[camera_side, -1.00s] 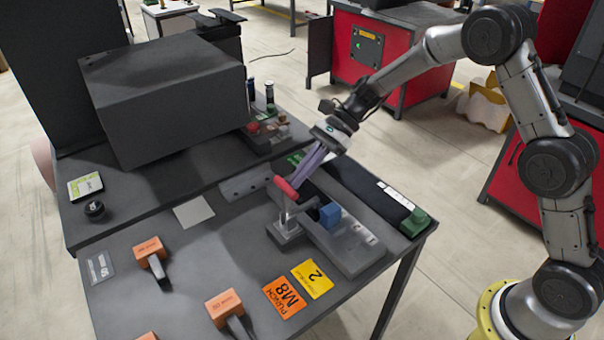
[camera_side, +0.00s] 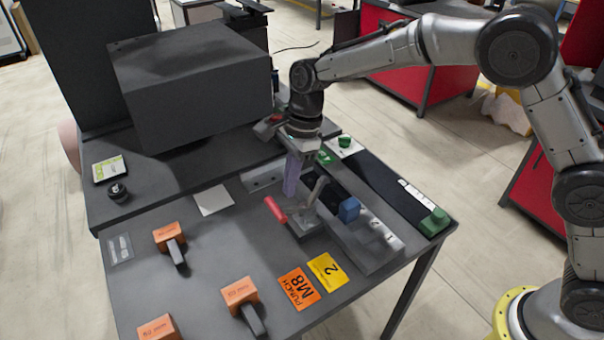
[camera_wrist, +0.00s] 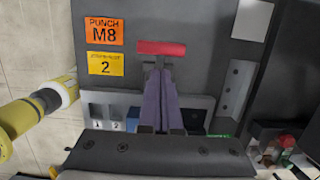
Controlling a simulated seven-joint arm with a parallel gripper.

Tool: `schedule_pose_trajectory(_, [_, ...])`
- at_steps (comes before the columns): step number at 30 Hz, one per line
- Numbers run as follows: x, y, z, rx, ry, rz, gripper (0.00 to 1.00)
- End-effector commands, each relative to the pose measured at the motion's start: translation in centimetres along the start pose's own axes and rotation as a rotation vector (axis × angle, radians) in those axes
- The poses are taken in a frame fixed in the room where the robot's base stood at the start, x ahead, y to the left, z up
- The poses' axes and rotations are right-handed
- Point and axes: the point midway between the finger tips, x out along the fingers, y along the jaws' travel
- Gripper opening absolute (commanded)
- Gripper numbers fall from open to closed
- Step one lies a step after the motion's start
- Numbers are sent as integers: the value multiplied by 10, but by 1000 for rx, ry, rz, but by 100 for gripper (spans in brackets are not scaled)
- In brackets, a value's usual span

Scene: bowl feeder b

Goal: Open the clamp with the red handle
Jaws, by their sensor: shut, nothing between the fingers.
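The clamp (camera_side: 303,222) stands on the grey table beside a grey fixture. Its red handle (camera_side: 275,209) is swung out to the left and lies low over the table. A grey clamp arm (camera_side: 318,190) stands raised on the other side. My gripper (camera_side: 290,193), with purple fingers, is shut and empty, pointing down just behind the red handle and beside the clamp. In the wrist view, the red handle (camera_wrist: 162,48) lies crosswise just beyond my fingertips (camera_wrist: 160,72). Whether they touch is unclear. My fingers hide most of the clamp there.
The grey fixture (camera_side: 378,245) holds a blue block (camera_side: 349,208). An orange M8 card (camera_side: 299,288) and a yellow 2 card (camera_side: 327,269) lie in front. Several orange-headed tools, one here (camera_side: 170,236), lie to the left. A large dark box (camera_side: 195,85) stands behind.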

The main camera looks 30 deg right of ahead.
Motion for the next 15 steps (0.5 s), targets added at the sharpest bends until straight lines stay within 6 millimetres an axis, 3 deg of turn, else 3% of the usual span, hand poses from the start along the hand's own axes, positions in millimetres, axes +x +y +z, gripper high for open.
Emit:
schedule_pose_trajectory(8, [15,0,18,-2,197,1,0])
schedule_pose_trajectory(15, [22,0,23,3,192,2,0])
